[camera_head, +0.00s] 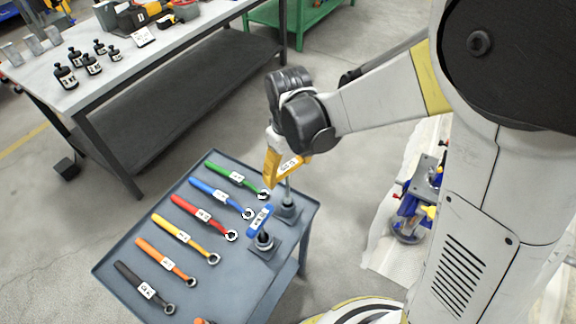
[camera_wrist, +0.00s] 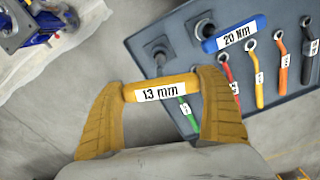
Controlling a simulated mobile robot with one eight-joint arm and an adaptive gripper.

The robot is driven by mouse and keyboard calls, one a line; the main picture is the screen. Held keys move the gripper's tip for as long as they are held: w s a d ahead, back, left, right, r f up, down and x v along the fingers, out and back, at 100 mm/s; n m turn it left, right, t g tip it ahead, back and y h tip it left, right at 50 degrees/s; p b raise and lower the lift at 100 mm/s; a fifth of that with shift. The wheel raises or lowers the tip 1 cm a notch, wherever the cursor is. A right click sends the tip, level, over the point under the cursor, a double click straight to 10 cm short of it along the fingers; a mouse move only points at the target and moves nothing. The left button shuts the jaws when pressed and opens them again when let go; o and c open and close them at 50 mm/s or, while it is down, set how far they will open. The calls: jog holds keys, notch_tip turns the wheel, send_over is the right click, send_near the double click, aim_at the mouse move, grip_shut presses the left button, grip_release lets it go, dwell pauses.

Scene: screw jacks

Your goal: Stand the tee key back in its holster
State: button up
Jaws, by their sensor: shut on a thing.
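That holster also shows beyond the handle in the wrist view (camera_wrist: 157,48). I cannot tell whether the shaft's tip is inside the holster or above it.
Several coloured wrenches, including a green one (camera_head: 233,178) and a red one (camera_head: 198,215), lie in a row on the cart (camera_head: 213,290), left of the holsters. A workbench (camera_head: 90,85) with black pieces stands behind. A blue screw jack (camera_head: 418,205) stands at right.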

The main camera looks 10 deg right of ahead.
jog(key=shift+f, duration=0.2)
jog(key=shift+f, duration=0.25)
jog(key=shift+b, duration=0.3)
jog(key=shift+f+b, duration=2.2)
jog(key=shift+f, duration=0.5)
jog(key=o, duration=1.2)
notch_tip(320, 180, up, 12)
jog(key=shift+r, duration=0.1)
